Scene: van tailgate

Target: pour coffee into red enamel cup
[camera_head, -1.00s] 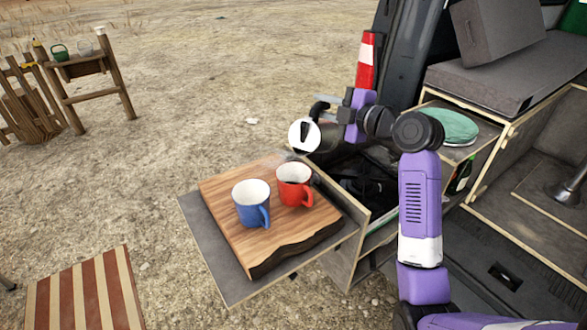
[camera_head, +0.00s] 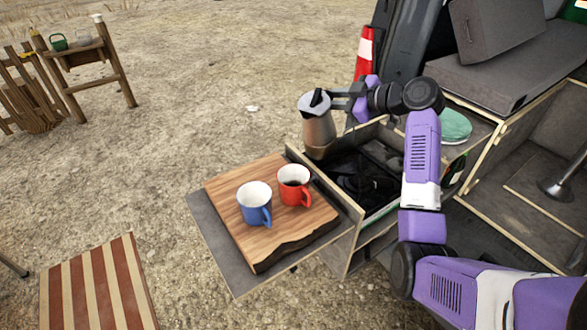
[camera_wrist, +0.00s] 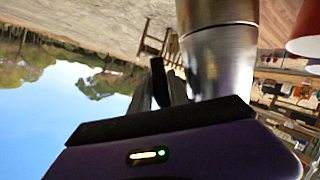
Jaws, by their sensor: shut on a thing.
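The red enamel cup (camera_head: 294,190) stands upright on a wooden board, and dark liquid shows inside its white rim. Part of a red cup also shows at the upper right of the wrist view (camera_wrist: 307,30). A steel coffee pot (camera_head: 319,130) with a black lid knob is held nearly upright above and behind the red cup, apart from it. My gripper (camera_head: 345,102) is shut on the pot's handle side. In the wrist view the pot's metal body (camera_wrist: 220,55) stands close to the fingers (camera_wrist: 165,85). The handle itself is mostly hidden.
A blue cup (camera_head: 254,208) stands left of the red cup on the wooden board (camera_head: 285,235), which lies on a grey pull-out surface (camera_head: 225,250). An open drawer (camera_head: 365,180) is to the right. A red-and-white cone (camera_head: 364,55) stands behind my arm.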

